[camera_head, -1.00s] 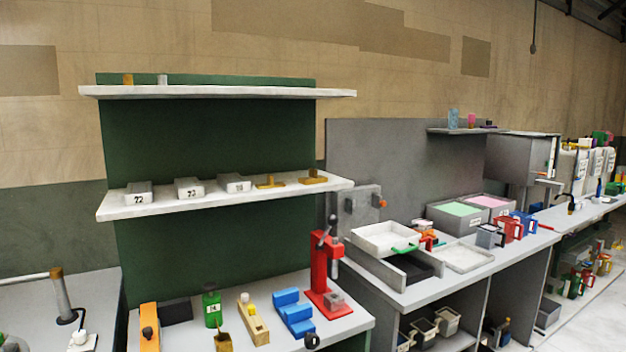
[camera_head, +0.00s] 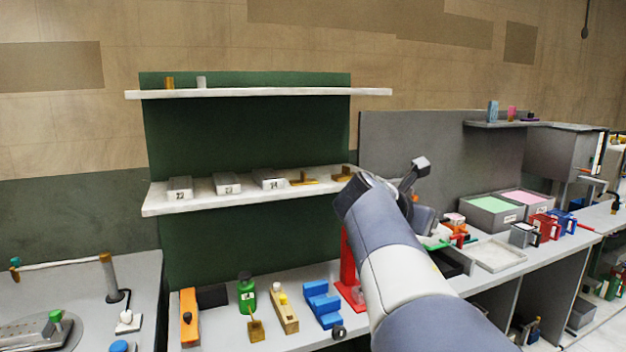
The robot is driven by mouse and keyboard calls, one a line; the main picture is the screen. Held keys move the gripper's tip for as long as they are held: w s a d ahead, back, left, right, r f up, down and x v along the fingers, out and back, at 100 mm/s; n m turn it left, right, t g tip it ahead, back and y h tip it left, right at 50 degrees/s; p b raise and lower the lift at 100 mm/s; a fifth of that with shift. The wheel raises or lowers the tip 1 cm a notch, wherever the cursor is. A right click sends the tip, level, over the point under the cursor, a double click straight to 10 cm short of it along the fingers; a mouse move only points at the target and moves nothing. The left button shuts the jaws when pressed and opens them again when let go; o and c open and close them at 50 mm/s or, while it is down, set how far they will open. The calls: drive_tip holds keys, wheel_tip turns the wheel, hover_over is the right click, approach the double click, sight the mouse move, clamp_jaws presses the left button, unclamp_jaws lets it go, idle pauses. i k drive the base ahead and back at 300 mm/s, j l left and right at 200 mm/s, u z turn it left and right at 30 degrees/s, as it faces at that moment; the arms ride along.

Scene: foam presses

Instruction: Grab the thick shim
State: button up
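Two brass-coloured pieces with small knobs lie at the right end of the middle shelf. The left one (camera_head: 303,180) looks flat and thin. The right one (camera_head: 341,176) looked thicker in the earlier view and seems to be the thick shim; it sits just left of my arm's wrist. My gripper (camera_head: 417,168) shows beyond the wrist, to the right of the shelf end and apart from both pieces. Its fingers are mostly hidden by my arm, so I cannot tell whether they are open or shut.
Several numbered white blocks (camera_head: 228,184) line the same white shelf (camera_head: 161,205). An upper shelf (camera_head: 258,92) runs above it. On the bench below are a green bottle (camera_head: 247,292), a blue block (camera_head: 321,305) and a red press (camera_head: 349,270), partly behind my arm.

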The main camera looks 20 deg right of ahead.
sight(346, 175)
drive_tip(key=l+u, duration=0.15)
drive_tip(key=u, duration=0.25)
drive_tip(key=l+u, duration=0.25)
drive_tip(key=u, duration=0.15)
drive_tip(key=l+u, duration=0.2)
drive_tip(key=u, duration=0.2)
drive_tip(key=l+u, duration=0.2)
drive_tip(key=u, duration=0.2)
drive_tip(key=k+l+u, duration=0.1)
drive_tip(key=l, duration=0.4)
drive_tip(key=k+l+u, duration=0.15)
drive_tip(key=l, duration=0.35)
drive_tip(key=k+l+u, duration=0.1)
drive_tip(key=k+l, duration=0.15)
drive_tip(key=l, duration=0.2)
drive_tip(key=k+l+u, duration=0.15)
drive_tip(key=l, duration=0.3)
drive_tip(key=k+l+u, duration=0.1)
drive_tip(key=k+l, duration=0.15)
drive_tip(key=l, duration=0.2)
drive_tip(key=k+l+u, duration=0.15)
drive_tip(key=l, duration=0.25)
drive_tip(key=k, duration=0.1)
